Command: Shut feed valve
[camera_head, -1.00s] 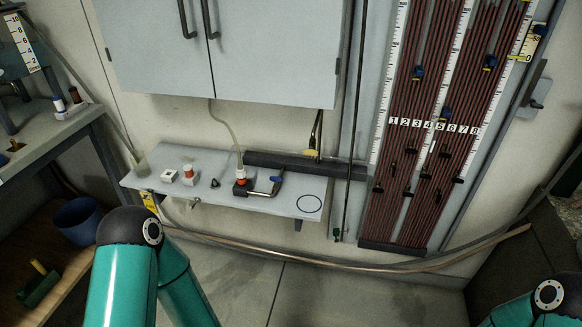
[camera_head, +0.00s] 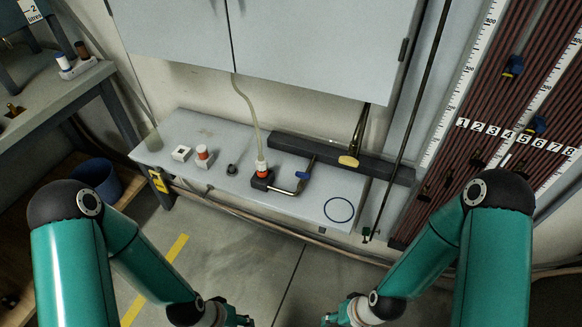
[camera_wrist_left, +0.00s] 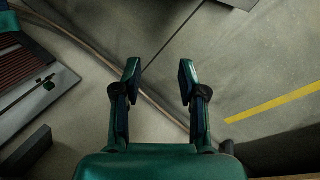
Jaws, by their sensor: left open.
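On the wall shelf (camera_head: 228,184), a small valve with a blue handle (camera_head: 303,176) sits on a bent metal pipe. A second handle, yellow (camera_head: 348,161), sits at the foot of a vertical pipe beside the dark horizontal bar. No label shows which is the feed valve. My left gripper (camera_head: 240,320) is at the bottom edge of the head view, well below the shelf. In the left wrist view it (camera_wrist_left: 159,76) is open and empty, over bare floor. My right gripper (camera_head: 335,319) is also low at the bottom edge; its fingers are too small to read.
A cabinet (camera_head: 285,40) hangs above the shelf. A hose runs down to an orange-collared fitting (camera_head: 262,172). A manometer board (camera_head: 510,120) stands at right, a bench (camera_head: 60,95) at left. The floor before the shelf is clear.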

